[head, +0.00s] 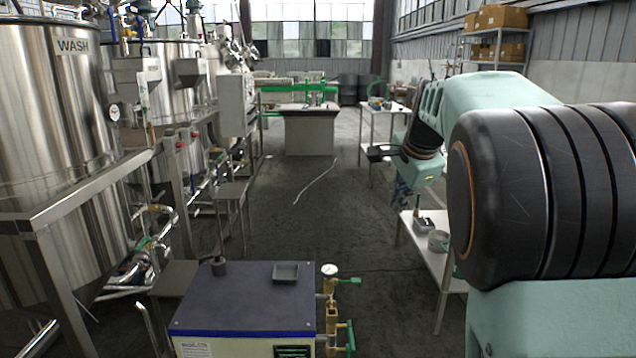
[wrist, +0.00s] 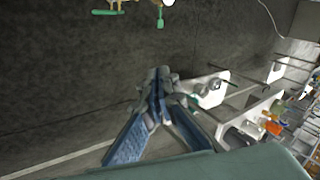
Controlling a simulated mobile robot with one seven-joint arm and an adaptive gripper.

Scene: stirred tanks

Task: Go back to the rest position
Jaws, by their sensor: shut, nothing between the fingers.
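My gripper (wrist: 160,95) shows in the wrist view with its blue fingers closed together and nothing between them. It hangs in free air above the dark floor. In the head view my gripper (head: 402,196) is at the end of my raised teal arm, right of the middle, just above and left of a white table (head: 425,258). Part of it is small and dark there, and my large arm joint covers much of the right side.
A blue-topped unit (head: 245,300) with a brass gauge valve (head: 330,290) stands in front. A grey pot (head: 438,241) and a small dark box (head: 424,224) sit on the white table. The steel WASH tank (head: 60,150) lines the left. The middle aisle floor (head: 330,225) is clear except for a pale strip.

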